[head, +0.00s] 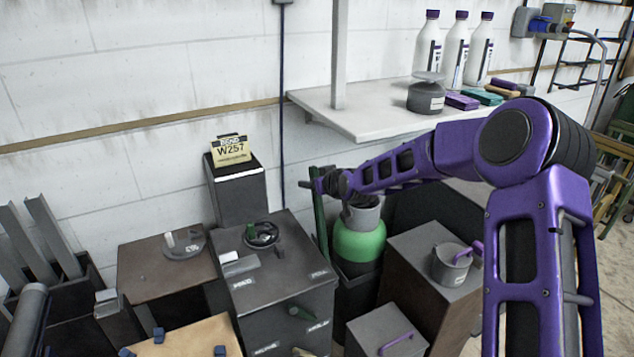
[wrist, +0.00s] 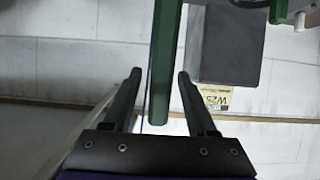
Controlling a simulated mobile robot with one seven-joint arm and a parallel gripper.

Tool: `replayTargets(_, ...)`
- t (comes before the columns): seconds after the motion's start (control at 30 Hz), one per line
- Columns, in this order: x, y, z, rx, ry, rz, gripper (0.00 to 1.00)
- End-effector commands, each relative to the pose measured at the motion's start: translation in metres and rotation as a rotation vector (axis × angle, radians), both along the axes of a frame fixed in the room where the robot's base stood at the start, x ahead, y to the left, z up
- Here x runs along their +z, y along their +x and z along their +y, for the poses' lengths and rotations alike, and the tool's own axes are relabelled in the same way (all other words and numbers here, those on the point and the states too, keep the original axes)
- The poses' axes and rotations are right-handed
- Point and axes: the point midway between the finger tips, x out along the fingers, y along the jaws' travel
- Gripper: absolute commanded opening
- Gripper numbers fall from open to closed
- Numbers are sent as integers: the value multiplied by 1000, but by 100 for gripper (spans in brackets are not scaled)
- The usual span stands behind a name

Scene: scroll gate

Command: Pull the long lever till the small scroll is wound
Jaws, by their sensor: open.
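A long green lever (head: 320,222) stands nearly upright beside the dark cabinet in the head view. In the wrist view the green lever (wrist: 165,50) runs down from the top edge and its end lies between my fingers. My gripper (head: 312,185) is open at the lever's upper part, and its two dark fingers (wrist: 160,78) stand on either side of it with gaps. Whether either finger touches the lever, I cannot tell. I cannot clearly make out the small scroll. A yellow W257 card (head: 231,150) sits on a dark pillar and also shows in the wrist view (wrist: 215,97).
The dark cabinet (head: 280,285) carries a round dial (head: 262,234) and labels. A green cylinder (head: 360,245) stands right of the lever. A white shelf (head: 355,118) with bottles (head: 428,45) is above. A box with a grey pot (head: 451,264) stands at right.

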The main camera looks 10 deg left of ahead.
Motion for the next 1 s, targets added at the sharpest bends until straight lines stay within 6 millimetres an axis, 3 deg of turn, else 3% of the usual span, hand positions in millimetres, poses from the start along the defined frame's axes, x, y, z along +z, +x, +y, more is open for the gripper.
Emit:
replayTargets(0.17, 8, -11, -8, -1, 1, -2, 57)
replayTargets(0.8, 66, -106, -74, -4, -1, -1, 57)
replayTargets(1.0, 73, -120, -83, -3, 0, -1, 57)
